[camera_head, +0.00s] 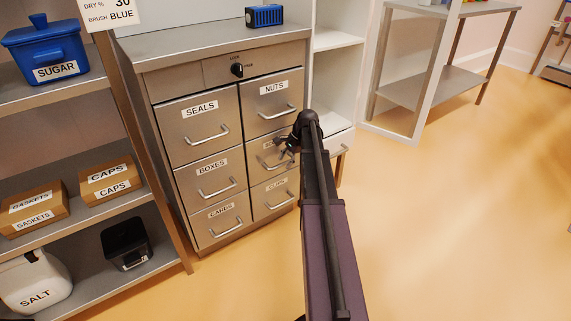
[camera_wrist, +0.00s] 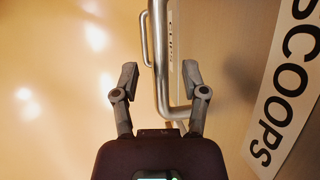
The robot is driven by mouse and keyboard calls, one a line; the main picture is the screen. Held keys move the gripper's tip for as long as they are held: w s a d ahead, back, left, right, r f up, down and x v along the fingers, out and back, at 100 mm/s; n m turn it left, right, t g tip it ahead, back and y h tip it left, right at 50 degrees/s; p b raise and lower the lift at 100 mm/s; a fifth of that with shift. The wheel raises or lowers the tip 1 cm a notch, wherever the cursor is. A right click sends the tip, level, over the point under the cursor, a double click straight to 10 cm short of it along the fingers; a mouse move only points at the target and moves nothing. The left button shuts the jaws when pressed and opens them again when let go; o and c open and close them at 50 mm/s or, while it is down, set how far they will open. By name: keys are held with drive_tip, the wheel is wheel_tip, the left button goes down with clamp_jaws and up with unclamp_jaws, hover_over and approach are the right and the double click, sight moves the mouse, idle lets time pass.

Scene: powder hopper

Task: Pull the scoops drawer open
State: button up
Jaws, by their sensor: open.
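The scoops drawer (camera_head: 254,155) is the middle drawer in the right column of a metal cabinet. It looks closed, and my gripper and arm partly cover its front and label. In the wrist view its SCOOPS label (camera_wrist: 286,85) is large at the right. Its bar handle (camera_wrist: 158,60) runs upright through the picture between my two fingers. My gripper (camera_wrist: 160,78) is open, with one finger on each side of the handle. I see no clear contact. In the head view my gripper (camera_head: 284,151) is right at this drawer's front.
The nuts drawer (camera_head: 265,102) is above, and the seals, boxes and cards drawers are at left. A lock knob (camera_head: 237,69) sits on the top panel. A shelf (camera_head: 75,212) stands at left, a white unit (camera_head: 338,60) at right. The floor (camera_head: 450,220) at right is clear.

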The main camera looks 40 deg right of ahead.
idle(0.3)
clamp_jaws()
drive_tip(key=shift+s, duration=0.1)
